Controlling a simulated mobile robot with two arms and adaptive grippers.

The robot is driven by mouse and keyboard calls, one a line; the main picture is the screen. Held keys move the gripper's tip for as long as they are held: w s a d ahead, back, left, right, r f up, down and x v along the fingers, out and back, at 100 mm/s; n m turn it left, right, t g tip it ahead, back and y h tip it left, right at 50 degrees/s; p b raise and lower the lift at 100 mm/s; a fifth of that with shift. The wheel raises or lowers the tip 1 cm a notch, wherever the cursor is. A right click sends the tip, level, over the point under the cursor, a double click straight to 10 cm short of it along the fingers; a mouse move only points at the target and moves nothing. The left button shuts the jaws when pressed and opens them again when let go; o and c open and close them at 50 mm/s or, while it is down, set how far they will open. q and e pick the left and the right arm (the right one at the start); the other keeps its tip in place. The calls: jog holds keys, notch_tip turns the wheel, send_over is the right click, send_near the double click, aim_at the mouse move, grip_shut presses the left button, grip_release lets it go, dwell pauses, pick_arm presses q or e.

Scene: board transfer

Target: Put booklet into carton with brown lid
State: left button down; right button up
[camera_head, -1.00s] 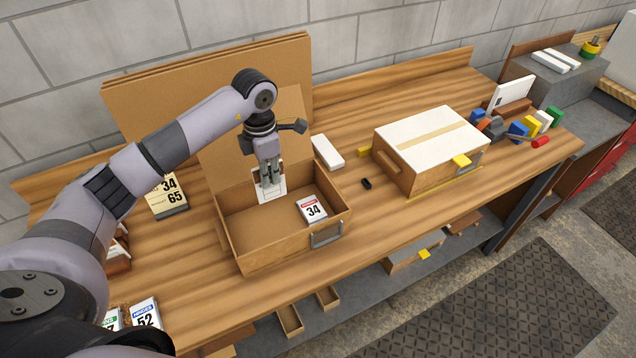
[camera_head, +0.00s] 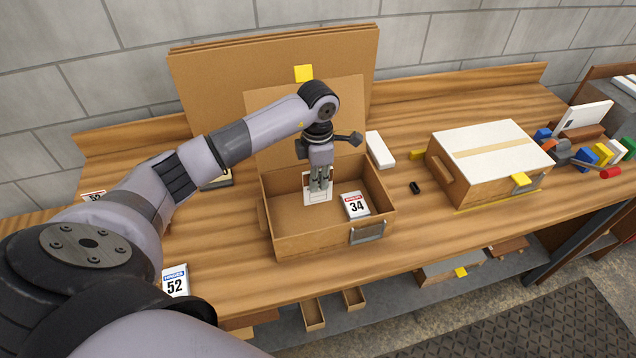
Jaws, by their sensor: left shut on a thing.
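The open carton with the brown lid (camera_head: 277,244) stands on the bench, its lid (camera_head: 264,140) raised at the back. My left gripper (camera_head: 320,190) reaches down into it from above and is shut on a thin white booklet (camera_head: 309,193). The booklet is near the carton's back wall, partly hidden by the fingers. I cannot tell whether its lower edge touches the floor. A small white box marked 34 (camera_head: 356,206) lies in the carton to the right of the booklet. My right gripper is not in view.
A closed carton with a white lid (camera_head: 490,150) stands to the right. A white block (camera_head: 380,150) and a small black piece (camera_head: 416,187) lie between the cartons. A white item marked 52 (camera_head: 175,281) is at front left. Large brown panels (camera_head: 210,95) stand behind.

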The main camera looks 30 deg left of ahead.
pick_arm(q)
jog(key=c, duration=1.8)
grip_release()
jog(key=shift+o, duration=0.6)
jog(key=shift+r, duration=0.25)
notch_tip(320, 180, up, 12)
jog(key=shift+f, duration=0.25)
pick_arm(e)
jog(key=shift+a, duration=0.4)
